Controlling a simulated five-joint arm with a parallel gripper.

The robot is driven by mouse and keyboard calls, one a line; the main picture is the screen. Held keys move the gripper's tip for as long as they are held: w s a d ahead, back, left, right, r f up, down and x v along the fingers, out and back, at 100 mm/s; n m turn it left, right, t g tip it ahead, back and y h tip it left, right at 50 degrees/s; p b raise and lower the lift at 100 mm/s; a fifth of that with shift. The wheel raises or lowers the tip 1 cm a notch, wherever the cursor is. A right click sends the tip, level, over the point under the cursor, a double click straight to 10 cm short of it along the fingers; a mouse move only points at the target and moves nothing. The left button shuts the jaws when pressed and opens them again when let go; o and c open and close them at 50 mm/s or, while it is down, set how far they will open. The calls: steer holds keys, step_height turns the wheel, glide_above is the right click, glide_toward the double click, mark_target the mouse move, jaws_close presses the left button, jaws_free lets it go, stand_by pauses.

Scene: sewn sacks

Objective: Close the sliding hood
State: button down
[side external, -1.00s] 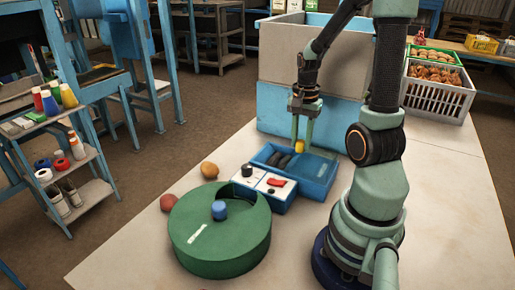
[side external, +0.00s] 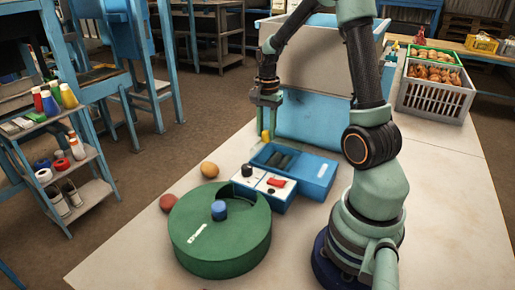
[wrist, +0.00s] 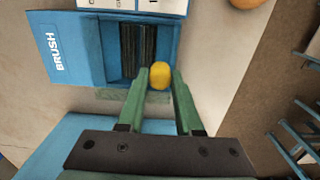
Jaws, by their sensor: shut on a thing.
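A blue brush box (side external: 318,178) lies on the table. It has a solid blue panel marked BRUSH (wrist: 62,52) and an opening with dark bristle strips (wrist: 138,48). My gripper (side external: 264,132) is at the box's back left corner, pointing down. It is shut on a yellow knob (wrist: 159,76), which sits between its two green fingers in the wrist view. A thin greenish strip (wrist: 118,94) lies along the box's edge beside the fingers. I cannot tell which part is the sliding hood or how the knob joins it.
A control box (side external: 262,184) with a black knob and a red switch adjoins the brush box. A round green drum (side external: 222,250) with a blue knob stands in front. A large blue and grey bin (side external: 312,115) stands close behind.

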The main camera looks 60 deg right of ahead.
steer(key=shift+w+r, duration=0.1)
steer(key=shift+w, duration=0.25)
steer(key=c, duration=0.6)
jaws_free()
steer(key=shift+s, duration=0.1)
step_height(320, 180, up, 12)
steer(key=s+a+n+t, duration=0.1)
steer(key=a+n+t, duration=0.1)
steer(key=a+n, duration=0.4)
steer(key=s+a+r+n+t, duration=0.1)
steer(key=s+a+n+t, duration=0.1)
steer(key=a+n, duration=0.4)
steer(key=s+a+n+t, duration=0.1)
steer(key=a+n, duration=0.5)
steer(key=a, duration=0.3)
steer(key=shift+s+a+r+t, duration=0.25)
steer(key=shift+s+t, duration=0.05)
steer(key=shift+t, duration=0.1)
